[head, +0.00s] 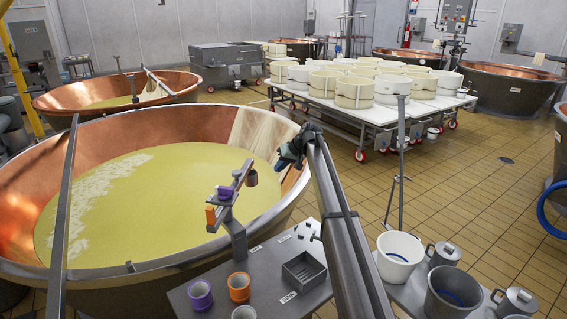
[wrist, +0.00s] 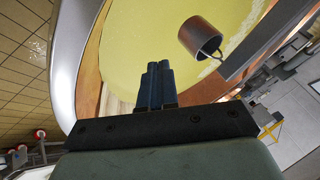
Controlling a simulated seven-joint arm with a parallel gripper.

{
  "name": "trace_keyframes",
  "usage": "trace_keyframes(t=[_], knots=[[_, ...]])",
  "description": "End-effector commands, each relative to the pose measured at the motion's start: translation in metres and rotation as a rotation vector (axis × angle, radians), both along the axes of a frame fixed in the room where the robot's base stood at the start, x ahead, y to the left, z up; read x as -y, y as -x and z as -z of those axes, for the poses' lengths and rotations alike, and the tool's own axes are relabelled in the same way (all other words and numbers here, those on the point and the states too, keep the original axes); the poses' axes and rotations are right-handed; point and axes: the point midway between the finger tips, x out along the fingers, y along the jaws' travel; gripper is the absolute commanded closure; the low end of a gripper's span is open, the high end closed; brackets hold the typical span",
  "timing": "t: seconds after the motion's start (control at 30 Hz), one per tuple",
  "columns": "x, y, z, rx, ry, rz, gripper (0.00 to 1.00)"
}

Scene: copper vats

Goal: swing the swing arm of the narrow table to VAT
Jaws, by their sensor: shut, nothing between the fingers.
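The narrow table (head: 262,270) stands at the near rim of the large copper vat (head: 130,284). Its grey swing arm (head: 239,183) sits on a short post and points away from me over the vat's near right part. A small brown cup (head: 251,178) hangs at its far end; in the wrist view the cup (wrist: 200,36) hangs by a hook beside the grey bar (wrist: 250,48). Purple and orange pieces sit on the swing arm. My gripper (head: 281,160) is shut and empty, right of the cup and apart from it; its fingers (wrist: 157,68) point over the vat's yellow liquid.
Purple (head: 200,295) and orange (head: 239,287) cups and a dark tray (head: 304,271) stand on the narrow table. White (head: 399,256) and grey (head: 452,292) buckets stand at the right. A metal bar (head: 64,215) crosses the vat's left side. Tiled floor is open beyond the buckets.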

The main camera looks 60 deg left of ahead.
Motion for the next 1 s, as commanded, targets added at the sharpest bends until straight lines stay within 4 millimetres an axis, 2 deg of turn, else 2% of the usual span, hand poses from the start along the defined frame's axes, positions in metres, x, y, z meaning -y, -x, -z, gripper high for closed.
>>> trace_keyframes(t=[0.1,0.27,0.4,0.53,1.0], knots=[[-0.012,0.008,0.019,-0.001,0.002,-0.003,1.0],[-0.026,0.016,0.039,-0.001,0.001,-0.002,1.0],[-0.031,0.035,0.037,0.001,0.0,-0.003,1.0],[-0.035,0.046,0.037,0.001,-0.001,-0.003,1.0],[-0.038,0.052,0.037,0.001,0.0,-0.001,1.0]])
